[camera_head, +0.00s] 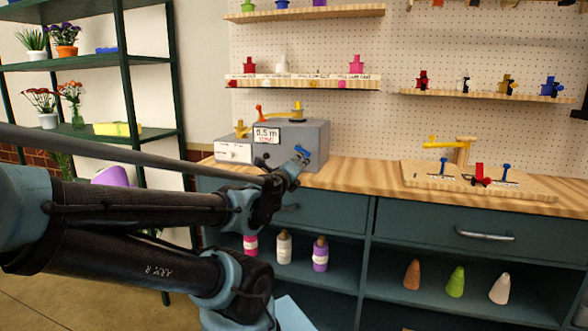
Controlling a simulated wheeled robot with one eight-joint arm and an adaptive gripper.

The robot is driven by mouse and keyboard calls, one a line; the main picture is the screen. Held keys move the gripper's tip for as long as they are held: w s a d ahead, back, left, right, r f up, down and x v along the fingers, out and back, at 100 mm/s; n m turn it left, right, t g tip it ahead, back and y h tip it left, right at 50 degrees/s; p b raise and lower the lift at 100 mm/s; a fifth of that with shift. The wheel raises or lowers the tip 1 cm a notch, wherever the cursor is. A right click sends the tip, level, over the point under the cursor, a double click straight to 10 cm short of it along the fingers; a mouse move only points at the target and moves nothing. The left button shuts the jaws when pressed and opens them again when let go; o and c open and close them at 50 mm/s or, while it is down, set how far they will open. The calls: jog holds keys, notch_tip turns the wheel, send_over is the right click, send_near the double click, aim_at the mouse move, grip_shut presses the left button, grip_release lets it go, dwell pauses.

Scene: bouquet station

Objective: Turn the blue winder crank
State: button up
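A small blue crank (302,151) shows at the front right of a grey box (318,133) on the wooden counter. The box has a white label reading about "0.5 m", and a red lever and a yellow lever on top. My arm reaches in from the left. Its end with my gripper (291,168) is at the counter's front edge, just below and left of the blue crank. It is small and dark here, so I cannot tell whether the fingers touch the crank or are open. My arm hides part of the counter edge and the lower cabinet.
A wooden board (430,178) with a yellow lever, a red part and blue levers stands on the counter (370,178) at right. The counter between is clear. A white box (234,151) stands left of the grey box. Shelves (315,82) hang above; a plant rack (127,70) stands at left.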

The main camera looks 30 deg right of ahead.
jog(key=shift+s+a, duration=0.45)
jog(key=shift+a, duration=0.1)
dwell(0.4)
